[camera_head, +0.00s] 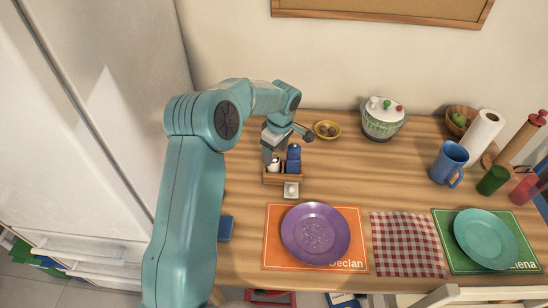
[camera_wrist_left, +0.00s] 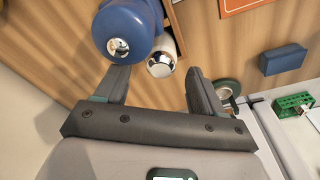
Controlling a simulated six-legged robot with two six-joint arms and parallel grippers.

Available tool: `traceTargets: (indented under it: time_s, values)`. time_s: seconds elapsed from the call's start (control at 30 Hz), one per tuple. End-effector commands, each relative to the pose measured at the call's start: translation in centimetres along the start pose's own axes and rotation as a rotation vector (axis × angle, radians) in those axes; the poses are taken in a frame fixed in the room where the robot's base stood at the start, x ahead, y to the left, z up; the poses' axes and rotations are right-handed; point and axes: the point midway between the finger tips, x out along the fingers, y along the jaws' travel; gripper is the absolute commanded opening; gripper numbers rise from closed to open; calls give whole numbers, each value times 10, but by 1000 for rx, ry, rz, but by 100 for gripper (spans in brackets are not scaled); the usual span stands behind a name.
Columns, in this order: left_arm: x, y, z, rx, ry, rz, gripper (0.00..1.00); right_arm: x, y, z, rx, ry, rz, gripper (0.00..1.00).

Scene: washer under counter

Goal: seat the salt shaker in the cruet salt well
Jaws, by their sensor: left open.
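A wooden cruet (camera_head: 284,180) stands on the table below my left gripper (camera_head: 281,143). A white salt shaker (camera_head: 273,164) with a chrome top is at its left side, beside a blue shaker (camera_head: 293,160). In the left wrist view the salt shaker (camera_wrist_left: 161,60) lies just beyond and between the fingertips of the left gripper (camera_wrist_left: 156,72), which is open with nothing gripped. The blue shaker (camera_wrist_left: 122,30) is close by the left finger. The well floor is hidden, so I cannot tell how deep the salt shaker sits. My right gripper is not in view.
A purple plate (camera_head: 315,233) on an orange mat (camera_head: 273,250) lies nearer the front edge. A yellow bowl (camera_head: 327,130) and a salad spinner (camera_head: 382,118) are behind right. Bare table lies right of the cruet.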

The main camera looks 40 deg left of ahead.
Motion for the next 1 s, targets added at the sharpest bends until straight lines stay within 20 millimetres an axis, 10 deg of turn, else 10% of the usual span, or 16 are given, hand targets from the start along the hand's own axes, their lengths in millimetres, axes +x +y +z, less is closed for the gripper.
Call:
traceTargets:
  time_s: [0.4,1.0]
  values:
    - [-79,1,0,0,0,3,68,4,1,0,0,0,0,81]
    - [-85,0,0,0,0,1,68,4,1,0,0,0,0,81]
